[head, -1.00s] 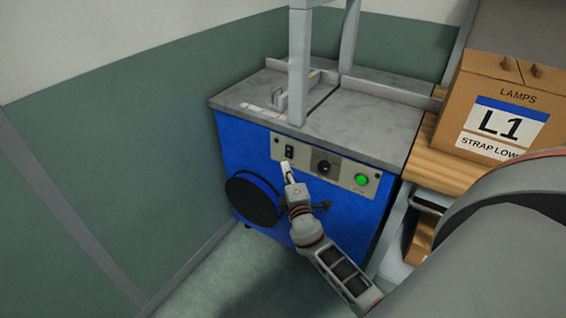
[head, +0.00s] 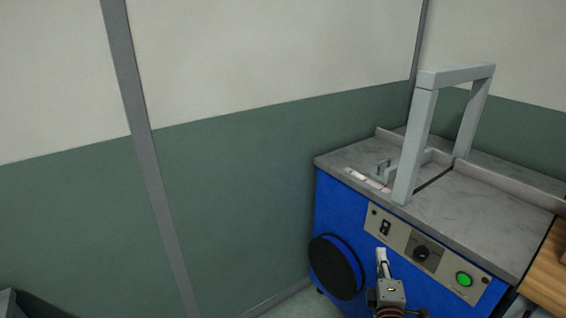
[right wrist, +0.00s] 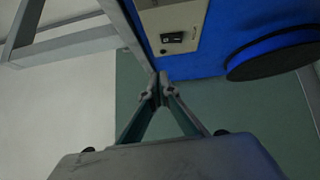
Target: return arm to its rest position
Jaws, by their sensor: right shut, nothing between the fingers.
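My right gripper (head: 382,262) is low in the head view, in front of the blue machine's (head: 341,212) control panel (head: 403,240). Its fingers are together and hold nothing. My left gripper is in neither view.
The machine has a grey top (head: 460,205) with an upright grey arch (head: 411,150). A round black disc (head: 335,267) is on its front, and a green button (head: 464,279) is lit. A wooden surface (head: 545,275) stands at right. Walls close in behind and left.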

